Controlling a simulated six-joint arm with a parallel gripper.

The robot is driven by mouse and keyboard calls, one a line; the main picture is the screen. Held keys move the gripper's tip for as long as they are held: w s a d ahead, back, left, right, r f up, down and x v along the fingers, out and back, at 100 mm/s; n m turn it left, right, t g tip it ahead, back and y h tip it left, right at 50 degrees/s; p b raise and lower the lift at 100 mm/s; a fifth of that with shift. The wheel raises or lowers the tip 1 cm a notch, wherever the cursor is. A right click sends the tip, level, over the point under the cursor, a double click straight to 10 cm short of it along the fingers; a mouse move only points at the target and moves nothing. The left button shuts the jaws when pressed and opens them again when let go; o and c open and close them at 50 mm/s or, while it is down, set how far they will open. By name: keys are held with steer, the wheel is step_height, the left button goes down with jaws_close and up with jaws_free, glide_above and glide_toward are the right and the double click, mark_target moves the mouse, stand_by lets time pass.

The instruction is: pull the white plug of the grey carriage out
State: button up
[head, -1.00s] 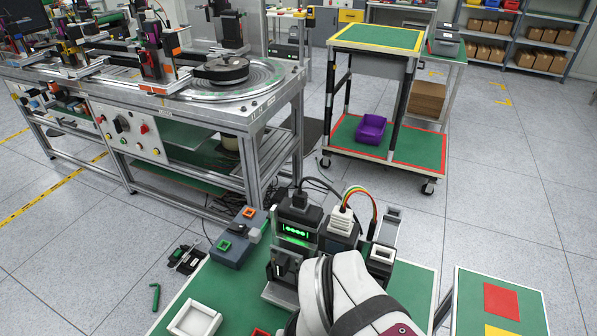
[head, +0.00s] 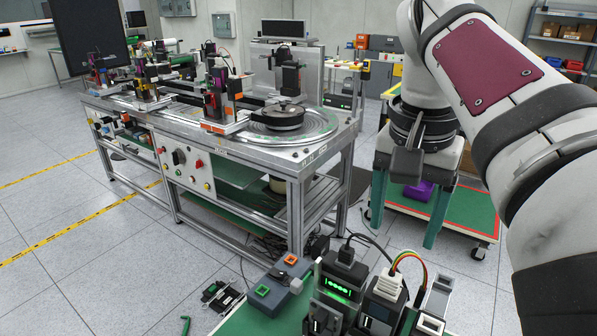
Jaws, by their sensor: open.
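The white plug (head: 388,286) sits in the top of the grey carriage (head: 378,312), with several coloured wires looping from it to the right. The carriage stands at the bottom of the head view, and its lower part is cut off by the frame edge. My gripper (head: 403,237) points down, with two dark green fingers spread wide apart and nothing between them. In the picture it is above the white plug and clear of it; its exact height and depth over the plug cannot be told.
Left of the grey carriage is a dark unit with a green display (head: 337,288) and a black plug (head: 347,255) with a black cable. A grey box with coloured buttons (head: 277,285) stands further left. A large machine bench (head: 290,165) stands behind.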

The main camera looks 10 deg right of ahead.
mark_target(392, 274)
steer(key=f, duration=0.7)
steer(key=w+d+f, duration=0.1)
steer(key=f, duration=0.3)
steer(key=shift+f, duration=0.35)
steer(key=shift+c, duration=0.3)
steer(key=shift+r, duration=0.1)
jaws_close()
